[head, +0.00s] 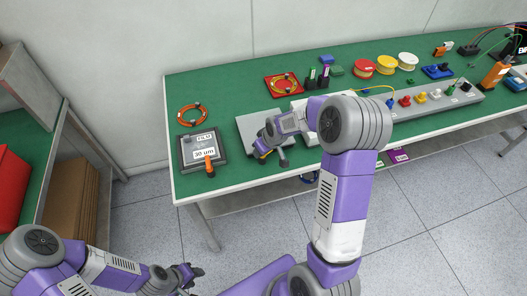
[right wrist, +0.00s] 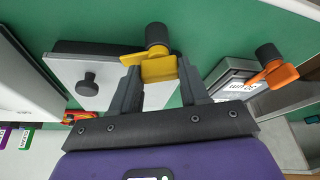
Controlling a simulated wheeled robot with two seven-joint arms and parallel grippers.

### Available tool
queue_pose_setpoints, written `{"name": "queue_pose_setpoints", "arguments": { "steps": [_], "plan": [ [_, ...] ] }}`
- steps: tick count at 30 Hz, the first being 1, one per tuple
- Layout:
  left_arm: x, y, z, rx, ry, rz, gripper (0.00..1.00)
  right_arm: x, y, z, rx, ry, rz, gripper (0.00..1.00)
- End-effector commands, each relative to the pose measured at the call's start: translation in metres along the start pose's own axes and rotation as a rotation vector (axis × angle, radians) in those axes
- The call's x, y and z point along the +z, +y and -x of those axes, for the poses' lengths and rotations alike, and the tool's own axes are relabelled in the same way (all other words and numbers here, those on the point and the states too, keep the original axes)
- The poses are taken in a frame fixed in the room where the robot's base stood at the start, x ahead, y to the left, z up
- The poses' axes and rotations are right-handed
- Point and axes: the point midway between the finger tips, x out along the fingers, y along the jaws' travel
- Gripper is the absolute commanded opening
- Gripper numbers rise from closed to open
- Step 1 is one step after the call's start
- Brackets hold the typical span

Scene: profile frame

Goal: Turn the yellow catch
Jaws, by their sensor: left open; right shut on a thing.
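The yellow catch (right wrist: 160,68) is a flat lever below a dark round knob (right wrist: 157,35), at the edge of a light grey plate (right wrist: 70,68) in the right wrist view. My right gripper (right wrist: 161,76) has its two dark fingers on either side of the catch and is shut on it. In the head view my right gripper (head: 270,150) is over the front of the grey plate (head: 248,122), and hides most of the catch. My left gripper (head: 192,277) is open and empty, low in the picture and away from the green table.
A "30 um" film box (head: 188,143) with an orange catch (head: 208,165) stands close left of the plate. An orange cable ring (head: 193,105) lies behind it. Spools (head: 386,65) and a grey connector strip (head: 440,103) are farther right. Another dark knob (right wrist: 88,80) stands on the plate.

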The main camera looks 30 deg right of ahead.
Motion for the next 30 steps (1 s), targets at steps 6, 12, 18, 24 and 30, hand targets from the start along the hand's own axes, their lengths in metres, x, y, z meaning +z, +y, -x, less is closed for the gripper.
{"name": "queue_pose_setpoints", "arguments": {
  "steps": [6,12,18,24,30],
  "plan": [
    [-0.0002,-0.0017,-0.0047,0.000,0.000,0.000,0.43,-0.0005,-0.0019,-0.0001,0.048,0.000,-0.113,0.14],
    [-0.0003,-0.0022,-0.0060,0.000,0.000,0.000,0.43,-0.0003,-0.0016,0.0000,0.074,-0.001,-0.177,0.14],
    [-0.0003,-0.0024,-0.0064,0.000,0.000,0.000,0.43,-0.0001,-0.0013,0.0002,0.084,-0.001,-0.203,0.14],
    [-0.0003,-0.0024,-0.0064,0.000,0.000,0.000,0.43,0.0000,-0.0010,0.0001,0.085,-0.002,-0.207,0.14],
    [-0.0003,-0.0024,-0.0064,0.000,0.000,0.000,0.43,0.0001,-0.0010,0.0001,0.085,-0.002,-0.207,0.49]
  ]
}}
